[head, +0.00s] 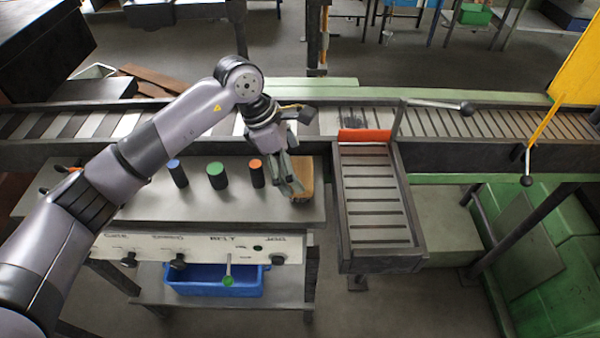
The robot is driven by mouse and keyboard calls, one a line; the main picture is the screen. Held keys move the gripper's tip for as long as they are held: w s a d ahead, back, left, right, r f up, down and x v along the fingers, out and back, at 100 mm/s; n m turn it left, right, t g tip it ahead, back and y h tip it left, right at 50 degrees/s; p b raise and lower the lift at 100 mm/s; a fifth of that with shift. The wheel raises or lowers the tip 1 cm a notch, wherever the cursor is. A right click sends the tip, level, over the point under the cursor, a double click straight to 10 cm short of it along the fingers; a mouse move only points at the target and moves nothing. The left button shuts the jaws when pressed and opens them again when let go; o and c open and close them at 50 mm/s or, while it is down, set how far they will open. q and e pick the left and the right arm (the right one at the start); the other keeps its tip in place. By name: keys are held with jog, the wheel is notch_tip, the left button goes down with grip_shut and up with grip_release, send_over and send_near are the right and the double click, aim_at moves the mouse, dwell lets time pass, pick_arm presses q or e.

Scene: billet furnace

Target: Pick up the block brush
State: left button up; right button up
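The block brush (303,174) is a tan, wooden-looking block at the right end of the grey bench top. My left arm comes in from the left and reaches across the bench. My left gripper (291,184) points down at the brush, and its fingers overlap the brush's left side in the picture. The fingers hide part of the brush. I cannot tell whether they are closed on it or only beside it. My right gripper is not in view.
Blue, green (217,176) and orange-topped cylinders stand on the bench left of the brush. A roller conveyor (470,123) runs behind, with a side branch (375,205) to the right. A control panel (200,247) fronts the bench above a blue bin (212,281).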

aim_at(300, 172)
pick_arm(q)
jog(key=shift+p+x, duration=0.4)
jog(key=shift+x, duration=0.8)
jog(key=shift+d+f, duration=0.3)
jog(key=shift+f, duration=0.05)
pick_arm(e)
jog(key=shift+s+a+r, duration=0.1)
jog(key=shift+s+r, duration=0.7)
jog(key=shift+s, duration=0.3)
pick_arm(q)
jog(key=c, duration=0.4)
jog(key=shift+w, duration=0.1)
jog(key=c, duration=0.8)
jog(key=shift+o, duration=0.2)
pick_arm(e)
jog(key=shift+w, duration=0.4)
pick_arm(q)
jog(key=shift+r, duration=0.1)
